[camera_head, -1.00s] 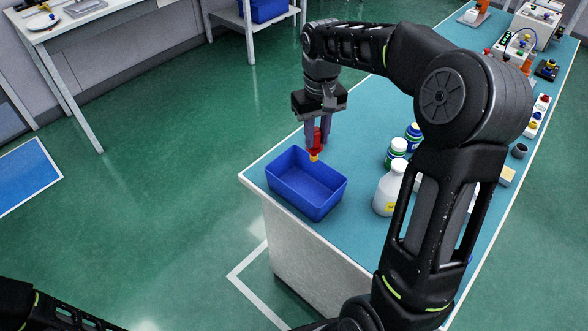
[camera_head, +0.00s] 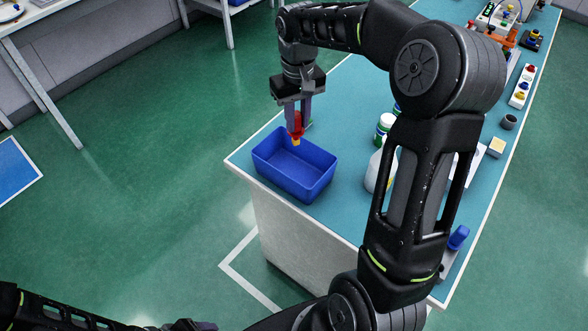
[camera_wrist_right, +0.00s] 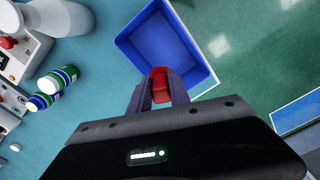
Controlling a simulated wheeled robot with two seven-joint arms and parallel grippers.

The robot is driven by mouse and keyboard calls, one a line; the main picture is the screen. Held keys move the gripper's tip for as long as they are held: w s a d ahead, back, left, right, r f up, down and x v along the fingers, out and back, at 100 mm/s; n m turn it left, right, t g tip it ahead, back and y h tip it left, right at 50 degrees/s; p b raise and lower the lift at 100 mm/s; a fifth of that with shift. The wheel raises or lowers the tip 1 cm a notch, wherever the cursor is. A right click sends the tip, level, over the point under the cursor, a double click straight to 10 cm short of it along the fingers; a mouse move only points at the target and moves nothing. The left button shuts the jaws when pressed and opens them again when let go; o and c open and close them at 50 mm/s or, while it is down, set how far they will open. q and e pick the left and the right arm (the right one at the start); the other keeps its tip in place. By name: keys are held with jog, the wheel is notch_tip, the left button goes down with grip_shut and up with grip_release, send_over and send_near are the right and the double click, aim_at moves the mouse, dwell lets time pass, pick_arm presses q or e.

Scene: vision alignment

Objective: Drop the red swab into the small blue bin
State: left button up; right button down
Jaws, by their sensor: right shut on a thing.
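The red swab (camera_head: 299,120), with a yellow-orange lower end, hangs upright between the fingers of my right gripper (camera_head: 298,126). That gripper is shut on it. The small blue bin (camera_head: 318,183) is open-topped and stands at the near left corner of the bench. In the head view the swab's lower end overlaps the bin's far part; its exact height over the rim is unclear. In the right wrist view the red swab (camera_wrist_right: 160,84) shows between the fingertips, in front of the blue bin (camera_wrist_right: 150,35). My left arm shows at the bottom left; its fingers are out of view.
A white bottle (camera_head: 374,172) stands right of the bin, partly hidden by my right arm. Green-and-white jars (camera_head: 384,127) stand behind it. A grey cup (camera_head: 509,122) and small racks line the bench's right side. The bench edge lies close to the bin's left.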

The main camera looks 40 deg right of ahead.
jog(key=shift+f+b, duration=0.65)
jog(key=shift+f, duration=0.65)
jog(key=c, duration=1.1)
grip_release()
jog(key=shift+c, duration=0.2)
jog(key=shift+r, duration=0.1)
notch_tip(320, 180, up, 8)
jog(key=shift+f+b, duration=0.1)
jog(key=shift+b, duration=0.2)
jog(key=shift+f, duration=0.1)
